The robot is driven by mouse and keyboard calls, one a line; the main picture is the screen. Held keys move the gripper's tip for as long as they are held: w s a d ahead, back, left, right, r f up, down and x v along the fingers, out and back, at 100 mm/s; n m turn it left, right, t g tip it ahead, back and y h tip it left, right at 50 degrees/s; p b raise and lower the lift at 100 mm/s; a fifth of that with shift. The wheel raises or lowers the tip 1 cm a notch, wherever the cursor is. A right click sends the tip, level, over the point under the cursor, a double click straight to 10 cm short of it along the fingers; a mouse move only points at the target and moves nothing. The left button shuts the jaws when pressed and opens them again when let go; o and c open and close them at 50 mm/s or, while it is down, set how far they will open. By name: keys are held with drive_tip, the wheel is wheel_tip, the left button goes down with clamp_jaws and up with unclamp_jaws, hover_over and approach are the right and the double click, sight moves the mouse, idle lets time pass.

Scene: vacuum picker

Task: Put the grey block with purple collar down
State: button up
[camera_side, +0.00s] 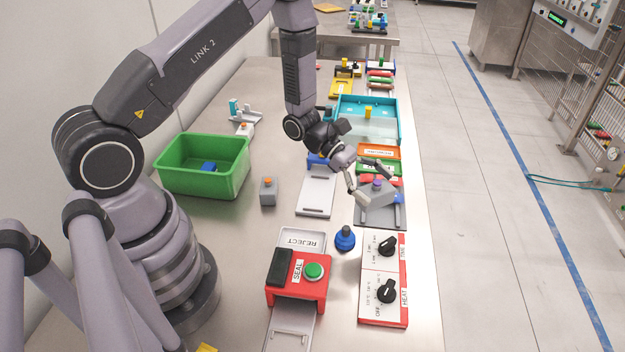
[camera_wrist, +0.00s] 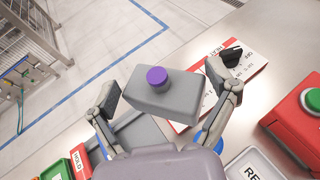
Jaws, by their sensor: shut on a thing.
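The grey block with purple collar (camera_side: 377,197) is between the fingers of my gripper (camera_side: 376,186), at the right side of the table. In the wrist view the block (camera_wrist: 168,100) fills the middle, its purple collar (camera_wrist: 157,77) facing the camera. The fingers of my gripper (camera_wrist: 163,88) are at its two ends, shut on it. Below the block is a dark grey plate (camera_side: 366,221) with a blue part at its right. I cannot tell whether the block touches the plate.
A red SEAL unit (camera_side: 297,283) and a red-edged dial panel (camera_side: 370,268) stand in front, with a blue knob (camera_side: 345,239) between. A pale tray (camera_side: 316,196), a grey block with orange collar (camera_side: 268,194) and a green bin (camera_side: 228,181) lie left. A teal tray (camera_side: 349,101) is behind.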

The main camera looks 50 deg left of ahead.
drive_tip(key=w+a+r+n+t+y, duration=0.1)
drive_tip(key=a+n+t+y, duration=0.15)
drive_tip(key=a, duration=0.75)
drive_tip(key=w+a+n+t+y, duration=0.1)
drive_tip(key=a+n+t, duration=0.2)
drive_tip(key=a, duration=0.7)
drive_tip(key=s+a+r+n+t+y, duration=0.1)
drive_tip(key=s+a+n+t+y, duration=0.3)
drive_tip(key=a, duration=1.4)
drive_tip(key=shift+n+g+y, duration=0.25)
drive_tip(key=shift+n+y, duration=0.3)
drive_tip(key=shift+n, duration=0.2)
drive_tip(key=w+a+f, duration=0.2)
drive_tip(key=w+f, duration=0.1)
drive_tip(key=w+a+f, duration=0.5)
drive_tip(key=w+f, duration=0.1)
drive_tip(key=shift+w+a, duration=0.1)
drive_tip(key=shift+a, duration=0.05)
drive_tip(key=shift+w+a+f, duration=0.2)
drive_tip(key=shift+w+f, duration=0.1)
drive_tip(key=shift+f, duration=1.65)
drive_tip(key=shift+f, duration=0.15)
